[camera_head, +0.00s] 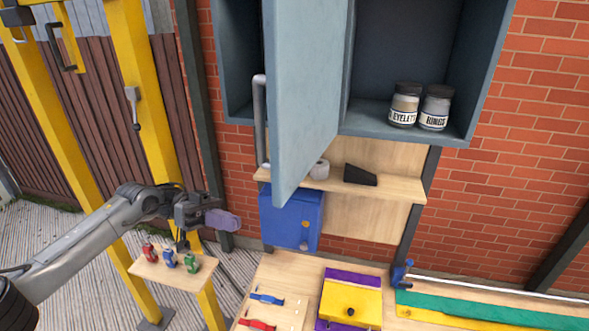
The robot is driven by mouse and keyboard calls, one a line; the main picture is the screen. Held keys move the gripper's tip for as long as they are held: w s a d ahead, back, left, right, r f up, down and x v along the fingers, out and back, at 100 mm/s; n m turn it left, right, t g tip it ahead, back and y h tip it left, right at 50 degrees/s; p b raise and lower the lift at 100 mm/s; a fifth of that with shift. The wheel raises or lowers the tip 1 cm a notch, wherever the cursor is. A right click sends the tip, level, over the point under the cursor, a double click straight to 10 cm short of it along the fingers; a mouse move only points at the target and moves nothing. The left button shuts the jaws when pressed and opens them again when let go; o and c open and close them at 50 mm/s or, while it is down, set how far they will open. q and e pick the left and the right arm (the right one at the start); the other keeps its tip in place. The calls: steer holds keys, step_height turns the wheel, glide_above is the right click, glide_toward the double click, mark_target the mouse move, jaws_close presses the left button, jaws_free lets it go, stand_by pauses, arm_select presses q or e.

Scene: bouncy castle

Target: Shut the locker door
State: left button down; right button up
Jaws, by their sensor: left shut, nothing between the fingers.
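The grey-blue wall locker (405,135) hangs on the brick wall at the top. Its door (305,100) stands open, swung out towards me, with a grey bar handle (259,120) on its left side. Two labelled jars, one reading EYELETS (404,105) and one RINGS (435,108), stand on the locker floor at the right. My left gripper (228,222) is shut and empty, below and left of the door's lower edge, apart from the door and handle. My right gripper is not in view.
A smaller blue cabinet (290,218) is below the door, beside a wooden shelf (395,188) with a tape roll (320,169) and a black wedge (360,175). A small board (165,273) with coloured items is below my left gripper. Yellow posts (148,95) stand left.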

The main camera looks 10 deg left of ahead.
arm_select(q)
step_height(320, 180, up, 10)
steer(key=a+m+t, duration=0.1)
steer(key=a, duration=0.2)
steer(key=m+t+y+b, duration=0.1)
steer(key=m, duration=0.2)
glide_toward(272, 144)
steer(key=d+p, duration=0.1)
steer(key=d, duration=0.4)
steer(key=shift+f, duration=0.2)
steer(key=shift+d+p, duration=0.4)
steer(key=shift+d, duration=0.3)
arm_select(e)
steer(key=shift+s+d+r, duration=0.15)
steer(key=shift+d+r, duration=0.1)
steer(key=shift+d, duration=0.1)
arm_select(q)
steer(key=shift+s, duration=0.1)
